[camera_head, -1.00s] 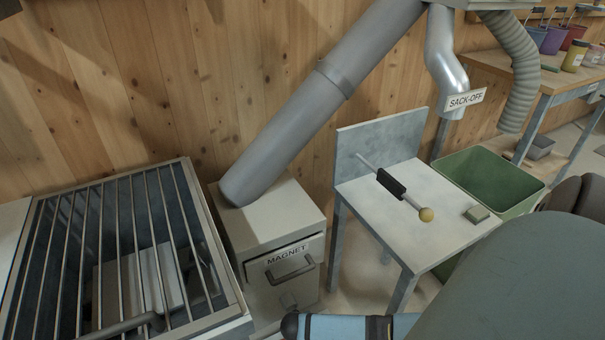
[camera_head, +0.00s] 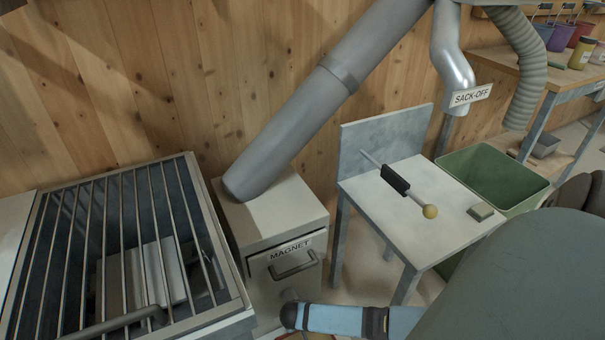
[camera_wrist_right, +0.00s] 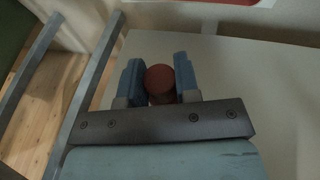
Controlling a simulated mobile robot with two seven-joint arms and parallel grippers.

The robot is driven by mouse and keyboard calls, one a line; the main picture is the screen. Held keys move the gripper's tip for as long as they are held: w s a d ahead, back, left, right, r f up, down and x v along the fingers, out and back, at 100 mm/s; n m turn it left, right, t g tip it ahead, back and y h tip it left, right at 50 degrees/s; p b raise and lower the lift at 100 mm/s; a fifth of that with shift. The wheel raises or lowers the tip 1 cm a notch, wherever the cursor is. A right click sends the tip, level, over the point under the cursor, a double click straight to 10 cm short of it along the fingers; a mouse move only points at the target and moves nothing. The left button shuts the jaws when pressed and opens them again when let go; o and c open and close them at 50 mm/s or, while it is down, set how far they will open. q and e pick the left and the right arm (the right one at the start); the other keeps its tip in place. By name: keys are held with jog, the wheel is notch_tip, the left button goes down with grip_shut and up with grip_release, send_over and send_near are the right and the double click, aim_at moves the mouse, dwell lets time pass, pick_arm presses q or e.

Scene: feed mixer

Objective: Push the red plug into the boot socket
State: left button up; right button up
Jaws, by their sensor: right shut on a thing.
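The red plug (camera_wrist_right: 160,78) shows in the right wrist view as a round, dull-red end between my fingers. My right gripper (camera_wrist_right: 160,82) is shut on it, with one blue-grey finger on each side. The plug is seen end-on, and its far part is hidden. A pale flat surface (camera_wrist_right: 255,90) lies beyond and to the right of the gripper. My left gripper is in neither view. I cannot identify the boot socket in either view.
A barred hopper (camera_head: 215,255) stands at left, beside the MAGNET box (camera_head: 270,218).

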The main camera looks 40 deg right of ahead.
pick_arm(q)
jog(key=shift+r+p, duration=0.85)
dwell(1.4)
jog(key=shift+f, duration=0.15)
pick_arm(e)
jog(key=shift+w+d, duration=0.25)
jog(key=shift+w, duration=0.55)
jog(key=o, duration=1.1)
jog(key=shift+s+a+r, duration=0.1)
jog(key=shift+r, duration=0.25)
pick_arm(q)
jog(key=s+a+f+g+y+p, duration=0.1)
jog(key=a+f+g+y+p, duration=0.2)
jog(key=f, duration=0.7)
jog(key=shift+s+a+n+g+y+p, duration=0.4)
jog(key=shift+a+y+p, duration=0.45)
jog(key=shift+p, duration=0.65)
pick_arm(e)
jog(key=shift+v, duration=6.55)
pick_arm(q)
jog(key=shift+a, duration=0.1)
